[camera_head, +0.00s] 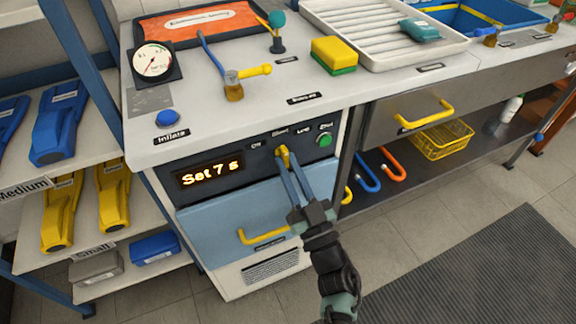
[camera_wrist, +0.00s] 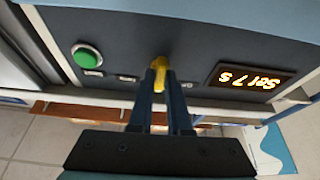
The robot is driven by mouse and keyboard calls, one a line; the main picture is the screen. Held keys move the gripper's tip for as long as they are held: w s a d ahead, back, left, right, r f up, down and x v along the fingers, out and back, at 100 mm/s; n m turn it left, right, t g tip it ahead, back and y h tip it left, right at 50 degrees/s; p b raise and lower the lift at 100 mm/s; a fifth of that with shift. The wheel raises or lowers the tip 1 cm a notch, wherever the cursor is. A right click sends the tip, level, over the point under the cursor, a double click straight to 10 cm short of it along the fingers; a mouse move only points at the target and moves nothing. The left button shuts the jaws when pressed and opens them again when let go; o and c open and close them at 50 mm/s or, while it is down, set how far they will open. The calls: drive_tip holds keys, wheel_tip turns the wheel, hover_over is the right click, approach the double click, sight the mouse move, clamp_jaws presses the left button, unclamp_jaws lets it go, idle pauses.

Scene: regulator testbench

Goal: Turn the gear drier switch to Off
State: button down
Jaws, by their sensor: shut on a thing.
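The gear drier has a dark front panel with a lit display (camera_head: 209,173) reading "Set 7 s". Its yellow switch knob (camera_head: 284,154) sits in the panel between the display and a green button (camera_head: 324,140). Small labels run above the knob, with "Off" at the left end. My gripper (camera_head: 287,166) reaches the panel from below and is shut on the yellow knob. In the wrist view, my gripper (camera_wrist: 160,75) holds the knob (camera_wrist: 159,64) between its fingertips. The exact position the knob points at is hard to tell.
Below the panel is a light blue drawer (camera_head: 235,213) with a yellow handle. The worktop (camera_head: 200,118) above bears a gauge, a blue Inflate button, a sponge and a tray. Shelves with blue and yellow items stand at left. Open floor (camera_head: 390,232) lies in front.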

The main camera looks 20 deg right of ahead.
drive_tip(key=shift+d+r+n+g+y+p, duration=0.15)
drive_tip(key=shift+n+g+y, duration=0.6)
drive_tip(key=shift+n, duration=1.5)
drive_tip(key=shift+d+n+g+y+p, duration=0.1)
drive_tip(key=shift+n+g+y, duration=0.1)
drive_tip(key=shift+n+y, duration=1.6)
drive_tip(key=shift+d+r+n+g+y+p, duration=0.15)
drive_tip(key=shift+n+g+y, duration=0.3)
drive_tip(key=shift+n, duration=2.3)
drive_tip(key=shift+f, duration=0.1)
drive_tip(key=c, duration=0.9)
unclamp_jaws()
drive_tip(key=shift+o, duration=0.2)
drive_tip(key=p+v, duration=0.1)
drive_tip(key=v, duration=1.2)
